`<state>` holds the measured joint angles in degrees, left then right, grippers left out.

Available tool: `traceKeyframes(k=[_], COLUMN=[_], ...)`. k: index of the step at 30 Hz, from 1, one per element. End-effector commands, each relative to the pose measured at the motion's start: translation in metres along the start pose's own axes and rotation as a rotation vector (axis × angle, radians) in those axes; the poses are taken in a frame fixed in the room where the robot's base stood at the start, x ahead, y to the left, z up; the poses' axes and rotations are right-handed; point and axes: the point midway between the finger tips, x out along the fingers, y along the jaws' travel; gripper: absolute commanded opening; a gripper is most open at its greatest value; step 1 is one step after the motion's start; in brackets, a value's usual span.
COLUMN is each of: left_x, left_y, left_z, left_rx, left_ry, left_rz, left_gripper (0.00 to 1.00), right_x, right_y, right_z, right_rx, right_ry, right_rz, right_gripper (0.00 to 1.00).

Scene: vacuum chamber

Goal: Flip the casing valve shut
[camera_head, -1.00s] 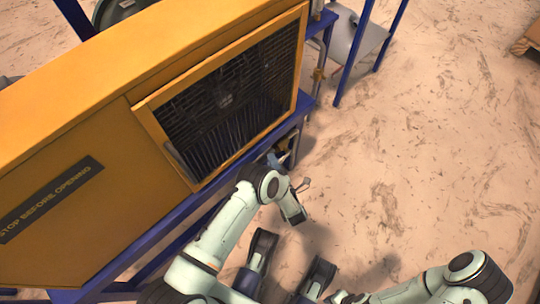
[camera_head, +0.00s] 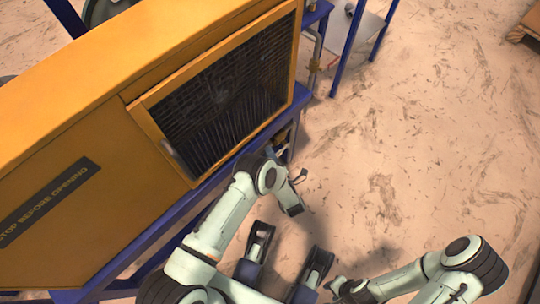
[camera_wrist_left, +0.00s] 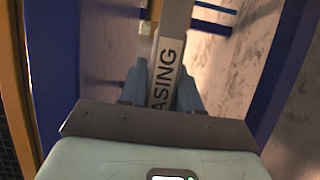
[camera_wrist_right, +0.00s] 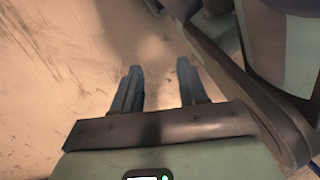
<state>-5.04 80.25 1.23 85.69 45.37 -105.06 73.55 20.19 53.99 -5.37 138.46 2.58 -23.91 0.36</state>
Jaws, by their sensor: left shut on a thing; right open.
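The casing valve's handle (camera_wrist_left: 165,75) is a flat grey bar with a white label; the letters "ASING" are readable. In the left wrist view, my left gripper (camera_wrist_left: 162,92) is shut on this bar, one blue-grey finger on each side. The valve body is not clearly visible. In the head view, my left arm reaches beside the lower right of the yellow cabinet (camera_head: 85,125), and its gripper is mostly hidden. My right gripper (camera_wrist_right: 160,85) is open and empty, its fingers apart above the sandy floor.
The yellow cabinet has a dark mesh window (camera_head: 225,90) and a "STOP BEFORE OPENING" label (camera_head: 45,203). It sits on a blue frame (camera_head: 300,95). A blue-legged stand (camera_head: 350,45) is behind. Sandy floor (camera_head: 430,130) to the right is clear.

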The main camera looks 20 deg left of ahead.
Motion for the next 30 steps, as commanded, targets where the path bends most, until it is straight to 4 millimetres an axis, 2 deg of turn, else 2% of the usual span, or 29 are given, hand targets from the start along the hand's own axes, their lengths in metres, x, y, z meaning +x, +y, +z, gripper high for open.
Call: traceKeyframes(k=[5,16,21,30], left_x=[0.0,0.003,0.004,0.006], left_y=[0.008,0.03,0.037,0.044], left_z=[0.0,0.004,0.007,0.012], left_rx=[0.061,0.304,0.411,0.532], left_ry=[0.001,0.001,0.001,0.001], left_rz=[-0.025,-0.124,-0.168,-0.218], left_gripper=[0.0,0.0,0.0,0.0], right_x=[-0.013,-0.058,-0.07,-0.08], right_y=[-0.012,-0.052,-0.062,-0.07], right_z=[-0.014,-0.053,-0.063,-0.07], right_rx=[-0.018,-0.068,-0.078,-0.086], right_ry=[0.056,0.227,0.271,0.304], right_rz=[-0.024,-0.101,-0.12,-0.136], right_gripper=[0.43,0.43,0.43,0.43])
